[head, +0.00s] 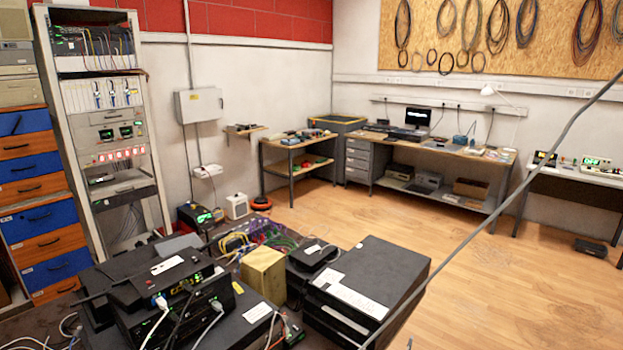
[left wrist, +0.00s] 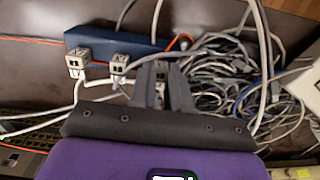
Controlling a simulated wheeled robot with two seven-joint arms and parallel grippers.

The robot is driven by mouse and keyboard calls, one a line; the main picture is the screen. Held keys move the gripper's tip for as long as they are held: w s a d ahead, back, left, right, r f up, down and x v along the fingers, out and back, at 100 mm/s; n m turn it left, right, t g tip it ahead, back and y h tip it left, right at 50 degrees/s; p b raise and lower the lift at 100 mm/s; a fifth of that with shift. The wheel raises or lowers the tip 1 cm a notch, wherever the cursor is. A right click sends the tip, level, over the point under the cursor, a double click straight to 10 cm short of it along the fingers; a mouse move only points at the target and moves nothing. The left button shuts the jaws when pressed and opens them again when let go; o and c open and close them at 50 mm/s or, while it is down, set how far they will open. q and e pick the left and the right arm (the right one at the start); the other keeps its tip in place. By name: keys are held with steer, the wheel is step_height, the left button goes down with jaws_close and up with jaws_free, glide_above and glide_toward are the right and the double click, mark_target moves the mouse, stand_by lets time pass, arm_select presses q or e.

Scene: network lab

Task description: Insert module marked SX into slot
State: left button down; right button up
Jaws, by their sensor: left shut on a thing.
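In the left wrist view my left gripper (left wrist: 165,90) is shut on a small grey module (left wrist: 160,70), mostly hidden between the fingers. Two similar small grey modules with dark openings, one at left (left wrist: 78,63) and one nearer the fingers (left wrist: 121,65), sit at the front of a long blue box (left wrist: 115,42). The held module is beside them, to their right. I cannot read an SX mark on any of them, and I cannot make out the slot. Neither gripper shows in the head view.
A tangle of grey cables (left wrist: 225,85) lies right of the fingers. In the head view, black devices (head: 375,275), a yellowish box (head: 263,272) and loose cables crowd the near table. An equipment rack (head: 110,120) stands at left. The wooden floor (head: 480,270) is open at right.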

arm_select(q)
steer(key=shift+r, duration=0.15)
steer(key=shift+r+p, duration=2.25)
steer(key=shift+r, duration=0.65)
steer(key=c, duration=1.7)
jaws_free()
jaws_close()
steer(key=shift+w+f, duration=0.1)
